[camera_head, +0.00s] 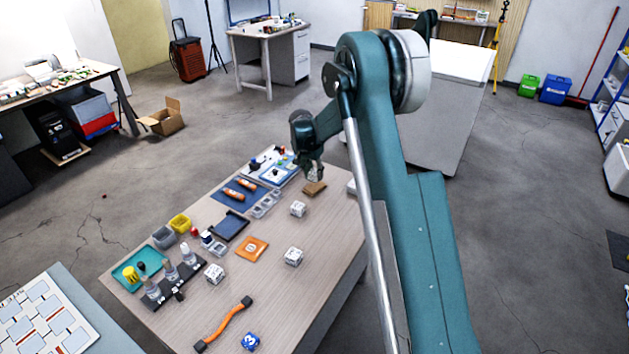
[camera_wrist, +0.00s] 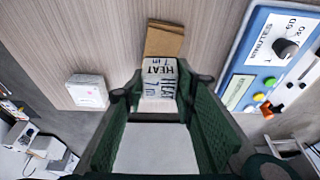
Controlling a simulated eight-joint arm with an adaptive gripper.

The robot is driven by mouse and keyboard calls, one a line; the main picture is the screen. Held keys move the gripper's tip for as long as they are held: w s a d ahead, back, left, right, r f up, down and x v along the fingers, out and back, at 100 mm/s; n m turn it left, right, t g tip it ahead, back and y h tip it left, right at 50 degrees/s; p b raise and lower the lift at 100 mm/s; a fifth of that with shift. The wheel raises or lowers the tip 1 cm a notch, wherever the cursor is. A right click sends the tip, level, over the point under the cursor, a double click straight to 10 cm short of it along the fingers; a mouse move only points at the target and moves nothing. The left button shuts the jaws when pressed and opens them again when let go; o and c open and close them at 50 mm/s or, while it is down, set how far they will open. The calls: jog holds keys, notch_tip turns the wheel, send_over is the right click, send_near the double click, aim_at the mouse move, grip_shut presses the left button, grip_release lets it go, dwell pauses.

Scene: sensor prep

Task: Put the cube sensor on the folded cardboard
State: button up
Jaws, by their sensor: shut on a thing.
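The folded cardboard (camera_head: 315,188) is a small brown piece lying flat on the wooden table, and it also shows at the top of the wrist view (camera_wrist: 164,40). My gripper (camera_head: 312,172) is over the table beside or above the cardboard. In the wrist view, its green fingers (camera_wrist: 160,92) are shut on a white cube sensor (camera_wrist: 157,82) with black "HEAT" lettering. The cube overlaps the near edge of the cardboard in that view; I cannot tell whether it touches it. In the head view the gripper mostly hides the cube.
A blue-and-white instrument (camera_wrist: 262,60) with a knob stands close to the right in the wrist view. A white box (camera_wrist: 88,91) lies to the left. Other white cubes (camera_head: 297,208) (camera_head: 293,256) and an orange square (camera_head: 251,249) are on the table, with bare wood between them.

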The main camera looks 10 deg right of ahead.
aim_at(315, 179)
jog(key=shift+f+b, duration=0.35)
jog(key=shift+f, duration=1.5)
jog(key=shift+f, duration=0.2)
jog(key=o, duration=0.9)
jog(key=shift+r, duration=0.2)
jog(key=p+v, duration=0.2)
jog(key=v, duration=1)
jog(key=shift+s+r, duration=0.1)
